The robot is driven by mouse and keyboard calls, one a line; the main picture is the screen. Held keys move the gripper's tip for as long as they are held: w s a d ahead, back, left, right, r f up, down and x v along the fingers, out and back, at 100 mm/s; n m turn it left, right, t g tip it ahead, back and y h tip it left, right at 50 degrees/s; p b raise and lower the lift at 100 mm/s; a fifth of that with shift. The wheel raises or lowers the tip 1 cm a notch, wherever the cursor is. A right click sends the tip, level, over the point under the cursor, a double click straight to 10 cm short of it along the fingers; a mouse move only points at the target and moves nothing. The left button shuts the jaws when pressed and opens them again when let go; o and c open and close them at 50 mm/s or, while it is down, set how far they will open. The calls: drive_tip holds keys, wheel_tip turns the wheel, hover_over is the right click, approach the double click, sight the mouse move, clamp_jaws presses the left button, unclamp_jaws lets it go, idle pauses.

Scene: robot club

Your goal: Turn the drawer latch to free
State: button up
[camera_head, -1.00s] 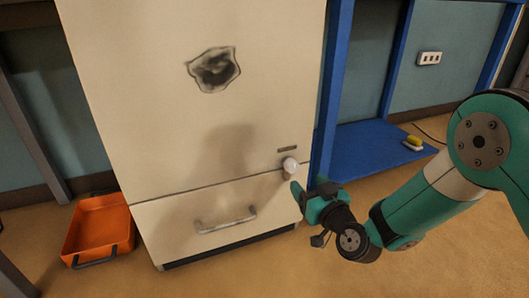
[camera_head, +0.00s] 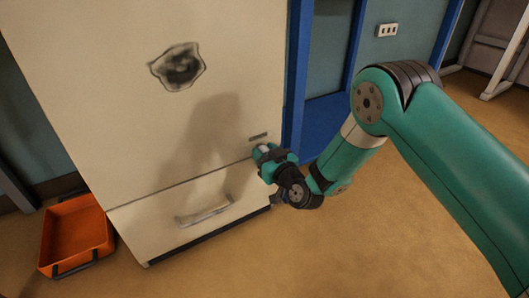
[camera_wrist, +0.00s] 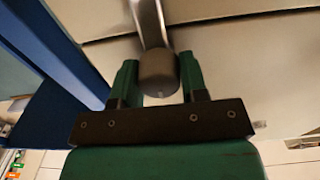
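The drawer latch (camera_wrist: 158,72) shows in the wrist view as a rounded grey knob on a pale metal lever. In the head view, my gripper covers most of the latch at the cabinet's lower right. My gripper (camera_wrist: 159,80) has its two green fingers on either side of the knob. Whether they press on it or stand slightly apart I cannot tell. In the head view my gripper (camera_head: 266,157) is close against the cabinet front, at the seam above the drawer. The drawer (camera_head: 150,226) is shut, with a pale bar handle (camera_head: 203,209).
The cream cabinet (camera_head: 120,130) has a dark scorched patch (camera_head: 177,67). An orange tray (camera_head: 75,236) lies on the floor at left. A blue post (camera_head: 298,80) stands just right of the cabinet. The floor in front (camera_head: 300,255) is clear.

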drive_tip(key=c, duration=0.4)
drive_tip(key=shift+o, duration=0.2)
drive_tip(key=m+p, duration=0.2)
drive_tip(key=m, duration=0.2)
drive_tip(key=shift+d+r+m, duration=0.1)
drive_tip(key=shift+r+m, duration=0.05)
drive_tip(key=shift+m, duration=0.15)
drive_tip(key=m+p, duration=0.2)
drive_tip(key=m, duration=0.1)
drive_tip(key=shift+w+m, duration=0.1)
drive_tip(key=shift+m, duration=0.3)
drive_tip(key=m+p, duration=0.3)
drive_tip(key=m, duration=0.2)
drive_tip(key=shift+d, duration=0.1)
drive_tip(key=shift+w+f+m+p, duration=0.15)
drive_tip(key=shift+m+p, duration=0.75)
drive_tip(key=shift+m, duration=1.4)
drive_tip(key=shift+f, duration=0.1)
